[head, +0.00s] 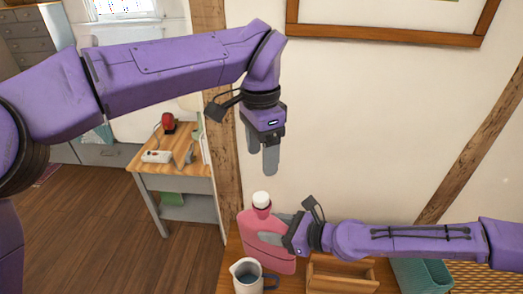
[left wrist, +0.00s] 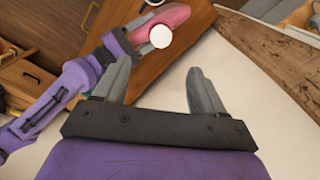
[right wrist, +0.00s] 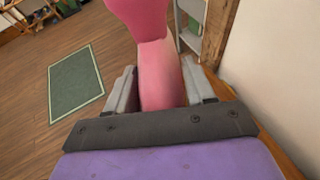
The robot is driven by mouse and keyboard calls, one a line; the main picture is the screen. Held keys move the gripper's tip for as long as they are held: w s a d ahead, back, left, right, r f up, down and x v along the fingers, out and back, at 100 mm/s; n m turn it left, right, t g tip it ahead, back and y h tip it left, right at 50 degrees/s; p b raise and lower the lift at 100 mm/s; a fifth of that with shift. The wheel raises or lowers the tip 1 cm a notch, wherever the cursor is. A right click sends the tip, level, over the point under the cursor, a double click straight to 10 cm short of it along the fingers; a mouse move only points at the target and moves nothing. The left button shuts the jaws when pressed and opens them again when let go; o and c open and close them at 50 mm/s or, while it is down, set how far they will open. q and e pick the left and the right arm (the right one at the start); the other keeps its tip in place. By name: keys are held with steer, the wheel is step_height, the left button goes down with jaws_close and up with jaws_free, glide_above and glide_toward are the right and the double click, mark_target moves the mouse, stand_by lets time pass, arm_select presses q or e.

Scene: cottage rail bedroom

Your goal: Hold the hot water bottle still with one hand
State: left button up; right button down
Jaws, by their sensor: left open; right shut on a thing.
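The hot water bottle (head: 262,228) is pink with a white cap (head: 261,198) and stands upright on the wooden surface by the wall. My right gripper (head: 272,238) comes in from the right and is shut on the bottle's body. In the right wrist view the pink bottle (right wrist: 160,75) sits between the two fingers (right wrist: 160,92). My left gripper (head: 264,160) hangs open and empty above the bottle, fingers pointing down. In the left wrist view the open fingers (left wrist: 160,80) show, with the white cap (left wrist: 161,36) and pink bottle (left wrist: 160,18) beyond them.
A jug (head: 247,277) with dark liquid stands just in front of the bottle. A wooden box (head: 340,274) and a teal basket (head: 424,276) are to the right. A desk (head: 165,178) with a red item (head: 168,123) stands farther back left. The wall is close behind.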

mark_target(263, 196)
arm_select(q)
steer(key=shift+n, duration=1)
step_height(263, 196, down, 12)
steer(key=shift+s+d, duration=0.1)
steer(key=shift+s, duration=0.05)
